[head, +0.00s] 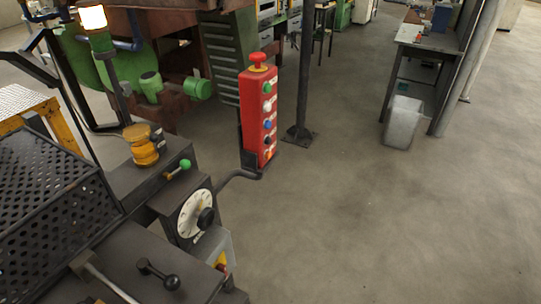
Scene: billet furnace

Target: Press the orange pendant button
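The red pendant box (259,115) stands upright near the middle of the head view, on a dark bent arm from the machine. A red mushroom button (258,58) sits on its top. Down its front face run a green button (267,88), a white button (267,106), a blue button (268,124) and a dark button (267,140). The lowest one, small and orange-looking, is the orange button (267,155). Nothing covers the front face. Neither of my grippers shows in this view.
The dark machine (150,262) with a white dial (195,213), green-knobbed lever and perforated guard fills the lower left. A grey post (304,80) stands behind the pendant. A workbench (425,38) and a pale bin (403,122) stand upper right. The floor right of the pendant is clear.

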